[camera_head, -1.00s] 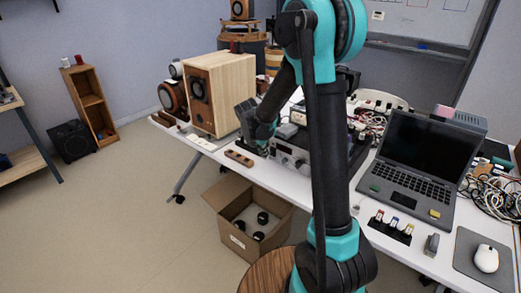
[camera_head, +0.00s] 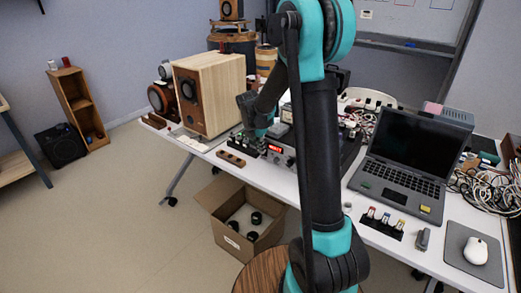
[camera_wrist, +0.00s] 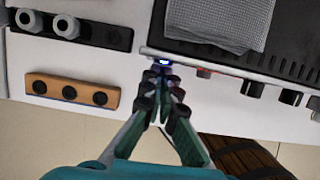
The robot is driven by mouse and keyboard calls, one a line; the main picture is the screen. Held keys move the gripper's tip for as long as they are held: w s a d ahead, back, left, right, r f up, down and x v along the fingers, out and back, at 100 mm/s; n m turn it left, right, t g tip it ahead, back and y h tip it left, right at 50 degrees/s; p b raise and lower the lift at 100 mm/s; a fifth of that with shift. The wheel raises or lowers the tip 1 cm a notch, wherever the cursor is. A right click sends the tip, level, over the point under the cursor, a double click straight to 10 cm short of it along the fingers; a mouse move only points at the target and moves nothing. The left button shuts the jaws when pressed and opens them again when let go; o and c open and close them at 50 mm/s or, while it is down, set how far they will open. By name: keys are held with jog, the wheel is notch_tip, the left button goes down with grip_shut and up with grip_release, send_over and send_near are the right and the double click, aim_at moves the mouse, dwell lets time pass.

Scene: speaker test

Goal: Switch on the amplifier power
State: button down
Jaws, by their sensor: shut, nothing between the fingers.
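The amplifier (camera_head: 283,159) is a silver-fronted box on the white table, partly behind my arm in the head view. A small red display (camera_head: 276,149) is lit on its front. In the wrist view, the amplifier's front edge (camera_wrist: 225,70) carries several dark knobs on the right. A small blue-lit button (camera_wrist: 163,63) glows at its left end. My gripper (camera_wrist: 163,80) is shut and empty, its fingertips right in front of this button. I cannot tell whether they touch it. In the head view, the fingertips are hard to make out beside the amplifier's left end.
A wooden strip with three dark holes (camera_wrist: 72,92) lies left of the fingers. A black holder (camera_wrist: 95,32) with light round pieces stands behind it. A wooden speaker (camera_head: 215,95), a laptop (camera_head: 400,165) and cables crowd the table. A cardboard box (camera_head: 226,222) sits on the floor below.

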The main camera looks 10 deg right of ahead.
jog(key=shift+r, duration=0.8)
jog(key=s+a+v, duration=0.1)
jog(key=v, duration=1)
jog(key=s+d+f+m+y, duration=0.1)
jog(key=s+d+f+m, duration=0.2)
jog(key=s+m, duration=0.6)
jog(key=s+d+f+m+t, duration=0.1)
jog(key=s+d+f+m, duration=0.2)
jog(key=s+m, duration=0.6)
jog(key=s+d+f+m+y, duration=0.1)
jog(key=s+d+f+m, duration=0.2)
jog(key=s+f+m, duration=0.3)
jog(key=s+m, duration=0.3)
jog(key=shift+s+f+t+y, duration=0.3)
jog(key=shift+s+f, duration=0.1)
